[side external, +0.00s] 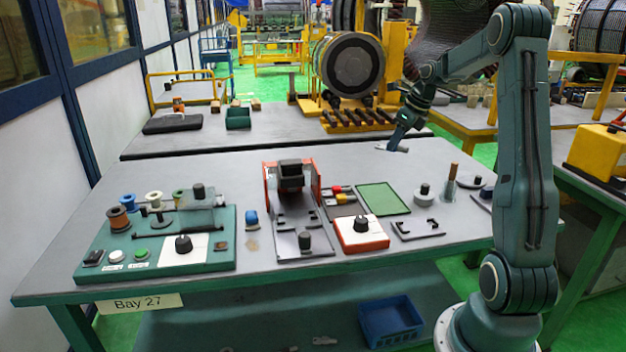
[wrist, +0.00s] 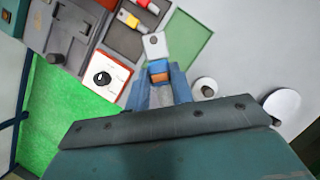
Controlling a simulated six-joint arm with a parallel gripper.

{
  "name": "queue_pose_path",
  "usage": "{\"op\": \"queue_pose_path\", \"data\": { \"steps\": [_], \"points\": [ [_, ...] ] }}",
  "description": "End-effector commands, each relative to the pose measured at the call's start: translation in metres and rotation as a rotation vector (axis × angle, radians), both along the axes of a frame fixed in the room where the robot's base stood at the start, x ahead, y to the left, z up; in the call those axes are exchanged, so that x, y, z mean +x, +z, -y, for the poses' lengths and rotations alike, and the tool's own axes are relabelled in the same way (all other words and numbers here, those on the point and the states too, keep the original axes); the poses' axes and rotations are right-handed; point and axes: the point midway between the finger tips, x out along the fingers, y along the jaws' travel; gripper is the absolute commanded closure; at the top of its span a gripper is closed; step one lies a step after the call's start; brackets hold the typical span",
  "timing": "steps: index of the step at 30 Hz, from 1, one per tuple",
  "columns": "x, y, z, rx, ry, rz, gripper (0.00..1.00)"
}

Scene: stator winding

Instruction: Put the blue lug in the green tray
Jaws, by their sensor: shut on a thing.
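My gripper (side external: 397,142) is raised over the back right of the table. In the wrist view its blue-grey fingers (wrist: 160,92) are shut on the blue lug (wrist: 155,46), whose pale metal tongue with a hole points away from me. A blue and an orange band show between the fingers; the rest of the lug is hidden. The green tray (side external: 382,198) lies flat on the table, below and in front of my gripper, and looks empty. It also shows in the wrist view (wrist: 194,46), beyond the fingers and partly behind the lug.
A dark tray (side external: 343,210) with red and yellow lugs adjoins the green tray on the left. A red-and-white box with a black knob (side external: 361,233) stands in front. A grey knobbed cylinder (side external: 424,193) and an upright brown-topped rod (side external: 451,182) stand to the right.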

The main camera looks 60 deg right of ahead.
Motion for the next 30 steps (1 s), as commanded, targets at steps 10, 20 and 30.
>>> {"op": "queue_pose_path", "data": {
  "steps": [10, 20, 30],
  "points": [
    [0.000, -0.066, -0.001, 0.003, 0.000, -0.003, 1.00],
    [0.000, -0.123, -0.001, 0.001, 0.001, -0.001, 1.00],
    [0.000, -0.135, 0.000, -0.001, 0.002, 0.000, 1.00]
  ]
}}
